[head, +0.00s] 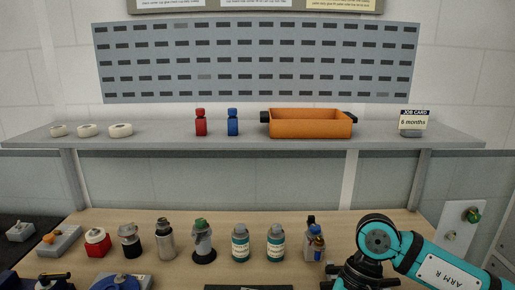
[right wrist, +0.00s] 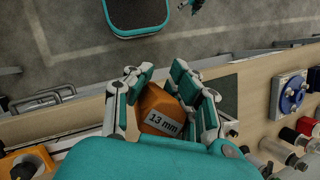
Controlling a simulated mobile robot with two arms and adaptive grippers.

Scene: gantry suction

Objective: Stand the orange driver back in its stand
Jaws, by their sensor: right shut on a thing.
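The orange driver, an orange block-like handle (right wrist: 158,108) with a "13 mm" label, is between the fingers of my right gripper (right wrist: 162,78) in the right wrist view. The fingers are shut on its sides. Its lower end is hidden by the gripper body. In the head view my right arm comes in at the bottom right, and its gripper and the driver are not clear there. I cannot pick out the driver's stand for certain; an orange holder with a dark opening (right wrist: 30,160) shows at the lower left of the right wrist view. My left gripper is not in view.
A wooden bench (head: 190,270) carries a row of bottles and fittings (head: 203,243). A grey shelf (head: 180,137) above holds an orange bin (head: 311,124), red and blue bottles, white rings and a job card (head: 414,121). The right wrist view shows floor beyond the bench edge.

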